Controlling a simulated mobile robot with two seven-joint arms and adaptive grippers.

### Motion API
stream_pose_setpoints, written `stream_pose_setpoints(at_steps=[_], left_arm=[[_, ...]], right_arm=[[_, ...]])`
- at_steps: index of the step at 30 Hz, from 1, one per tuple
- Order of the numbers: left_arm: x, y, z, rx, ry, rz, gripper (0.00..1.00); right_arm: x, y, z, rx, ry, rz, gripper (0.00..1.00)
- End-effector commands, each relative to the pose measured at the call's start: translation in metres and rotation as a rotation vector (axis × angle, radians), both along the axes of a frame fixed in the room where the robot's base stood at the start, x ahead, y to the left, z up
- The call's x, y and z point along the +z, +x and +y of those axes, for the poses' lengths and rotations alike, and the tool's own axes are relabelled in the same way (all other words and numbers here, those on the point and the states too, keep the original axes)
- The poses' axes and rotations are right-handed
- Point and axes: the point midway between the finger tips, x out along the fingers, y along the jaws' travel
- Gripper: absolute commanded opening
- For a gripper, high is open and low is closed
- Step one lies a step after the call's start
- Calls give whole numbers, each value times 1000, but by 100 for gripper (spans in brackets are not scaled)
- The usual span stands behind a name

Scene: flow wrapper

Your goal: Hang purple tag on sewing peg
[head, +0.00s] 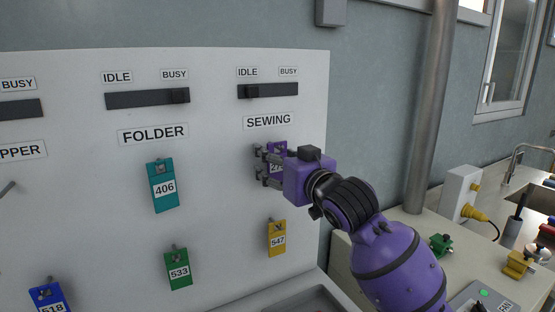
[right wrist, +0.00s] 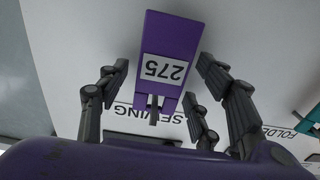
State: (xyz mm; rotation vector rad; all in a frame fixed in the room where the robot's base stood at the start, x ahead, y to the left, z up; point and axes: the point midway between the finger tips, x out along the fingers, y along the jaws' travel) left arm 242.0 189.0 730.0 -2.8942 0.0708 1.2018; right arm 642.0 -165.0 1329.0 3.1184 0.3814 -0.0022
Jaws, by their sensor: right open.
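The purple tag (head: 277,147) with number 275 is at the board under the SEWING label (head: 269,121). In the right wrist view the purple tag (right wrist: 170,38) appears upside down, with a small grey peg-like part (right wrist: 153,103) at its top end. It appears to hang there, but how the peg sits in its hole is not clear. My right gripper (head: 264,165) is in front of the board. Its open fingers (right wrist: 155,95) stand on both sides of the tag, with gaps beside it. My left gripper is not in view.
A teal tag 406 (head: 163,187) hangs under FOLDER. A green tag 533 (head: 178,270), a yellow tag 547 (head: 277,240) and a blue tag (head: 49,298) hang lower. Sliders (head: 268,90) sit above. A metal pipe (head: 432,110) and a counter stand at right.

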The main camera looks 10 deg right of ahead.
Motion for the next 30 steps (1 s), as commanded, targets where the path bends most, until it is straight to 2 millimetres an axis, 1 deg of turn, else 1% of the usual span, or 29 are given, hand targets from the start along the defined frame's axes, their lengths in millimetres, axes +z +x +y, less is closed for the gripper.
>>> stream_pose_setpoints(at_steps=[5, 8, 11, 21, 25, 30], left_arm=[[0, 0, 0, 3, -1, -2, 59], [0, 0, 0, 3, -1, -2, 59], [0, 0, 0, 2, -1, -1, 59], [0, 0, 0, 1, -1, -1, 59], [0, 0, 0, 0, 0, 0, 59], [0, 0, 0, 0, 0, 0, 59]], right_arm=[[0, 0, 0, 0, 0, 0, 59], [0, -6, -2, -1, 0, 1, 59], [0, -19, -5, -1, -1, 0, 59], [0, -88, -22, -1, -2, 0, 59], [0, -106, -26, 0, -1, 1, 59], [0, -116, -29, 0, -1, 0, 59]])
